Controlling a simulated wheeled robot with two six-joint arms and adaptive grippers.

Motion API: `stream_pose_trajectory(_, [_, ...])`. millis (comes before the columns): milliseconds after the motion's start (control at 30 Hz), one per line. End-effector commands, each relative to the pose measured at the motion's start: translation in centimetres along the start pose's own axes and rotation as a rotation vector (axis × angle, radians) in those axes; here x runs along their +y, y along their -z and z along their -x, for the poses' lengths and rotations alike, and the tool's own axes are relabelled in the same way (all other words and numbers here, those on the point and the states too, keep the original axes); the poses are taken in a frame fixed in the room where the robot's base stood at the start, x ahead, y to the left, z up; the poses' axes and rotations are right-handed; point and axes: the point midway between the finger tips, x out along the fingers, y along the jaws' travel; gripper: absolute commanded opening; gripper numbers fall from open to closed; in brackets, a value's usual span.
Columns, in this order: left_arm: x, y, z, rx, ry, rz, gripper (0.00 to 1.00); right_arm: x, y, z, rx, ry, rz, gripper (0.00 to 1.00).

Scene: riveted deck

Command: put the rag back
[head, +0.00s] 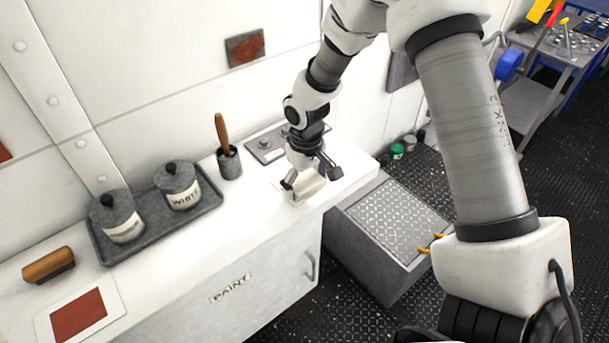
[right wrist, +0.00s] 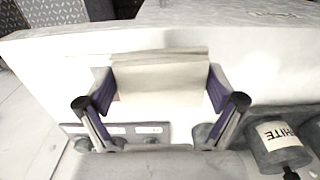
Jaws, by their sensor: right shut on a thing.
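The rag is a cream folded cloth (head: 309,187) at the right end of the white counter (head: 255,215), near its front edge. My right gripper (head: 312,178) points down there and is shut on it. In the right wrist view the rag (right wrist: 160,80) spans the space between the two purple-padded fingers (right wrist: 160,92). I cannot tell whether the rag touches the counter top. A pale patch with a small reddish edge shows just beside it in the wrist view, mostly hidden by the rag. My left gripper is not in view.
A grey tray (head: 103,245) holds two lidded pots, one marked WHITE (head: 177,186). A cup with a wooden-handled tool (head: 229,162) and a grey panel (head: 266,147) stand near the gripper. A brush (head: 48,265) and red card (head: 79,315) lie left. A treadplate step (head: 390,220) stands right.

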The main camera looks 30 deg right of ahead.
Motion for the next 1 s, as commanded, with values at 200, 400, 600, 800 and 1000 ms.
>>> stream_pose_trajectory(200, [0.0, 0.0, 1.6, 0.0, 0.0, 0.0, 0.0, 2.3, 3.4, -0.4, -0.001, 0.0, -0.001, 0.6])
stream_pose_trajectory(400, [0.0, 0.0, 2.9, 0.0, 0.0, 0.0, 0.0, 2.4, 3.5, -3.3, -0.004, 0.0, 0.001, 0.6])
stream_pose_trajectory(600, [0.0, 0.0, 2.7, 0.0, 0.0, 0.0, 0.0, 2.4, 3.6, -4.0, 0.001, 0.0, 0.001, 0.6])
stream_pose_trajectory(800, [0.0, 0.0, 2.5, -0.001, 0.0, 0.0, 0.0, 2.4, 3.6, -4.3, 0.0, 0.0, 0.001, 1.0])
stream_pose_trajectory(1000, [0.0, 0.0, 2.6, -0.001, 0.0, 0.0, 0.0, 2.3, 3.6, -4.2, 0.0, 0.0, 0.001, 1.0])
